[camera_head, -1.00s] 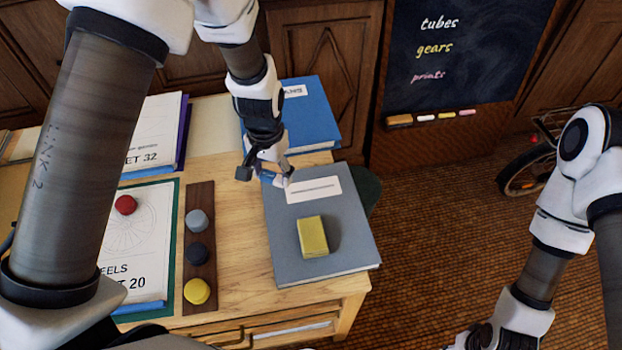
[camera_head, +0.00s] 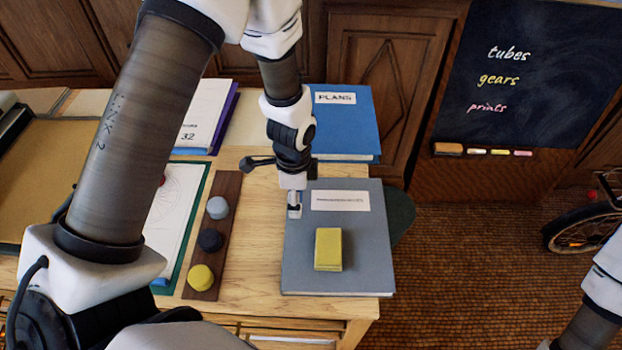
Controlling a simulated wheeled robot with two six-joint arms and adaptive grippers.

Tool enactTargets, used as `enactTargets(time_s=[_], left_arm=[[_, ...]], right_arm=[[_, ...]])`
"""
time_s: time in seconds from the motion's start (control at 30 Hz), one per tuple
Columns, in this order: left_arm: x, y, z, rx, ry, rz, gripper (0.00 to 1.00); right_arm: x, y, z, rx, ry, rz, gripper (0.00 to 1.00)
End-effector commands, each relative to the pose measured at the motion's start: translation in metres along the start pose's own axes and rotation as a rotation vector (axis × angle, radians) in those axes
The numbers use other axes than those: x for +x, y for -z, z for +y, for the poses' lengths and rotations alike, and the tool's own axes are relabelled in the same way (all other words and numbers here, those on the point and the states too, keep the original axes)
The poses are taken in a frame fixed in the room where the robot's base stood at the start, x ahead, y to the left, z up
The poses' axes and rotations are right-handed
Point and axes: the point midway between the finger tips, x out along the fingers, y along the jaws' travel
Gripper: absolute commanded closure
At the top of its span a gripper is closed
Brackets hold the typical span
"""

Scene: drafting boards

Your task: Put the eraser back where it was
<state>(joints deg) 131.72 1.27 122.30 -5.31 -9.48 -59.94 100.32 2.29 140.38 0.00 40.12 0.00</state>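A yellow block (camera_head: 328,249) that looks like the eraser lies flat on the grey book (camera_head: 370,268), below its white label. My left gripper (camera_head: 293,205) hangs over the book's upper left part, up and to the left of the yellow block and apart from it. Its fingers are seen nearly edge-on, so I cannot tell how far they are open. Nothing clearly shows in it. A brown block (camera_head: 448,149) lies at the left end of the chalkboard's ledge. My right arm shows at the lower right edge, its gripper out of view.
A dark wooden strip (camera_head: 229,187) holds grey, black and yellow round pieces. A blue "PLANS" book (camera_head: 345,105) lies behind the grey book. My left arm covers part of the papers on the left. Bare wood (camera_head: 255,265) shows between strip and book. Chalks lie on the ledge.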

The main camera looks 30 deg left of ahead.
Motion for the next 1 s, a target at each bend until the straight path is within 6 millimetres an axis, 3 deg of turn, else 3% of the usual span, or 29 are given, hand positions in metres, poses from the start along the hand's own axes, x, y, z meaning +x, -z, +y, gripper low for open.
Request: enactTargets(time_s=[0.1, 0.2, 0.5, 0.8, 0.83, 0.9, 1.0], left_arm=[[0.003, 0.020, -0.027, 0.001, 0.000, 0.000, 0.74], [0.006, 0.030, -0.040, 0.002, 0.000, 0.000, 0.74], [0.042, 0.032, -0.042, 0.000, -0.002, 0.000, 0.74], [0.046, 0.032, -0.042, 0.000, -0.002, 0.000, 0.74], [0.046, 0.032, -0.042, 0.000, -0.001, 0.000, 0.33], [0.046, 0.032, -0.042, 0.000, -0.001, 0.000, 0.11], [0.045, 0.031, -0.042, 0.000, -0.001, 0.000, 0.11]], right_arm=[[-0.008, -0.001, 0.000, 0.000, 0.000, -0.001, 0.60], [-0.010, -0.001, 0.000, 0.000, 0.000, -0.001, 0.60], [-0.019, 0.000, 0.000, 0.000, 0.000, -0.001, 0.60], [-0.016, 0.000, 0.000, 0.000, 0.000, -0.001, 0.60], [-0.016, 0.000, 0.000, 0.000, 0.000, -0.001, 0.60], [-0.017, 0.000, 0.000, 0.000, 0.000, -0.001, 0.60], [-0.017, 0.000, 0.000, 0.000, 0.000, -0.001, 0.60]])
